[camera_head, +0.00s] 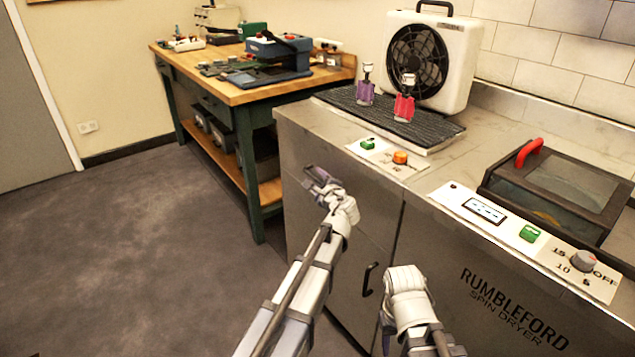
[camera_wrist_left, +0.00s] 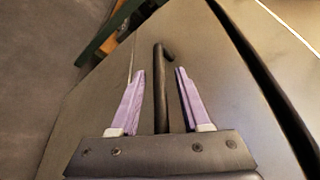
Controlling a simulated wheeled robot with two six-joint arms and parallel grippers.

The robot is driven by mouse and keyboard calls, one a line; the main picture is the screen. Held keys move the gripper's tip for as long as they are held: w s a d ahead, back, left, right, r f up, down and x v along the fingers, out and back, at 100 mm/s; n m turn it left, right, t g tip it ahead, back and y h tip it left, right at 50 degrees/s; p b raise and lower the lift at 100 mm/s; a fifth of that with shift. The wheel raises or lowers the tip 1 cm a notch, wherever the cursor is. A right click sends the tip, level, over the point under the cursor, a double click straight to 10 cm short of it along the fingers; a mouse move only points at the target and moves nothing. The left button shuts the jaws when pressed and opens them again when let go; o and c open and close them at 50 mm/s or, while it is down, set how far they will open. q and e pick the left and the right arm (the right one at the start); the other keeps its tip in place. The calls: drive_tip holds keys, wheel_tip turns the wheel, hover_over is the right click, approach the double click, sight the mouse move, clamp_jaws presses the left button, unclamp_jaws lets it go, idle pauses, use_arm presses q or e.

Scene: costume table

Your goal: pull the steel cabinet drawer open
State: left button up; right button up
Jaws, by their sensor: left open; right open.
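The steel cabinet (camera_head: 340,213) stands under the counter at the left of the spin dryer. The drawer front (camera_wrist_left: 215,75) fills much of the left wrist view, with a dark bar handle (camera_wrist_left: 159,95) on it. My left gripper (camera_head: 316,178) is open at the upper part of the cabinet front. In the left wrist view its lilac fingers lie one on each side of the handle, with gaps showing on both sides. The drawer looks closed. My right gripper (camera_head: 387,322) is low in front of the cabinet, mostly hidden by its own wrist; its fingertips are not clear.
A second dark handle (camera_head: 369,279) is lower on the cabinet. The spin dryer (camera_head: 510,300) stands right. A fan (camera_head: 432,58), a purple bottle (camera_head: 365,88) and a red bottle (camera_head: 404,105) stand on the counter. A wooden workbench (camera_head: 240,95) stands left. The floor (camera_head: 130,250) left is clear.

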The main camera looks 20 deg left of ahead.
use_arm(q)
clamp_jaws()
idle(0.3)
idle(1.1)
